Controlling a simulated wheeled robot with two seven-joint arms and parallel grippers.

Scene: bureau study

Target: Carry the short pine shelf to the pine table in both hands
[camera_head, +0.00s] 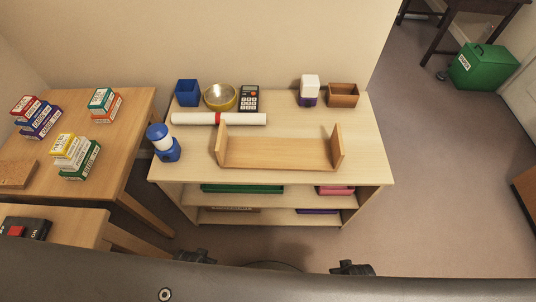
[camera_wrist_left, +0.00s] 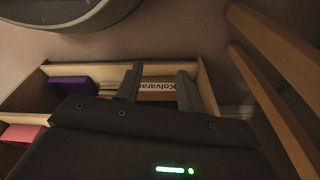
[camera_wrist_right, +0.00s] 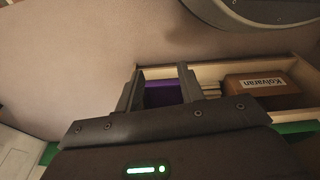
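The short pine shelf (camera_head: 280,152), a flat board with an upright panel at each end, sits on top of a pale wooden shelf unit (camera_head: 362,170). Wooden tables stand at the left, one farther back (camera_head: 120,150) and one nearer (camera_head: 75,225); I cannot tell which is the pine table. My left gripper (camera_wrist_left: 158,80) and my right gripper (camera_wrist_right: 160,78) are low in front of the unit, fingers apart and empty, facing its lower compartments. In the head view only dark parts of the left gripper (camera_head: 195,257) and right gripper (camera_head: 352,268) show.
Behind the short shelf are a rolled white paper (camera_head: 195,118), brass bowl (camera_head: 220,97), calculator (camera_head: 249,98), blue cup (camera_head: 188,92) and brown box (camera_head: 343,94). Small boxes (camera_head: 77,155) occupy the back table.

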